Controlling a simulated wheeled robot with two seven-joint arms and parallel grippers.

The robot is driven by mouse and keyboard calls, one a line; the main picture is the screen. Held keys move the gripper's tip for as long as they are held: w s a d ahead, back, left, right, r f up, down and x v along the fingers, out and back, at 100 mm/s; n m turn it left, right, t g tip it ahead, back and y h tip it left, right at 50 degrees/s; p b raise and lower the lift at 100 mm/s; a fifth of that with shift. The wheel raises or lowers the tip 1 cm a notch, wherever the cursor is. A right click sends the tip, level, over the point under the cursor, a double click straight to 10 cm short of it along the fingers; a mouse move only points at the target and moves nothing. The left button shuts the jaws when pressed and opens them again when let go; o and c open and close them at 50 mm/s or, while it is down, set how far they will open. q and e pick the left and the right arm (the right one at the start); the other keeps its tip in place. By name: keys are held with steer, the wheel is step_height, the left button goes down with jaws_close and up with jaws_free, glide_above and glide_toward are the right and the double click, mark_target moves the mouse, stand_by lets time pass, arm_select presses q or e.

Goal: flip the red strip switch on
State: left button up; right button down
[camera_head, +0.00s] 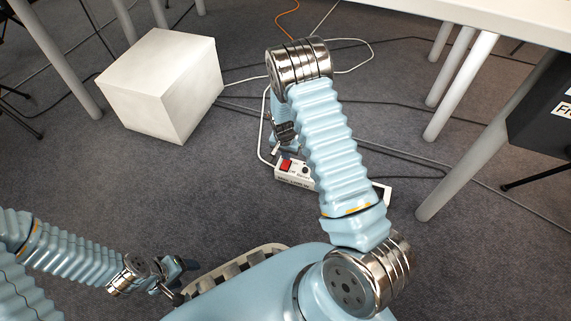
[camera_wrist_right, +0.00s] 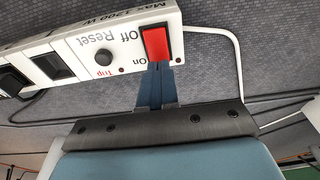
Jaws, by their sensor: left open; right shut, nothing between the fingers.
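The red switch (camera_head: 286,164) is at the left end of a white power strip (camera_head: 297,178) on the carpet. In the right wrist view the red switch (camera_wrist_right: 155,42) is large, with "Off" and "On" printed beside it. My right gripper (camera_wrist_right: 160,68) is shut and empty, its fingertips at the "On" end of the switch; I cannot tell whether they touch it. I cannot tell which way the rocker is tilted. In the head view my right arm hides part of the strip. My left gripper (camera_head: 188,272) is open and empty, low at the left, far from the strip.
A white box (camera_head: 163,84) stands on the carpet at the upper left. A white table (camera_head: 480,15) with several legs is at the upper right, near a dark box (camera_head: 545,110). Cables run across the carpet around the strip. The carpet between the white box and my left gripper is clear.

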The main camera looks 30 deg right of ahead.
steer(key=shift+f, duration=0.75)
stand_by(0.3)
step_height(320, 180, up, 7)
steer(key=p, duration=0.4)
steer(key=shift+p, duration=0.3)
stand_by(0.6)
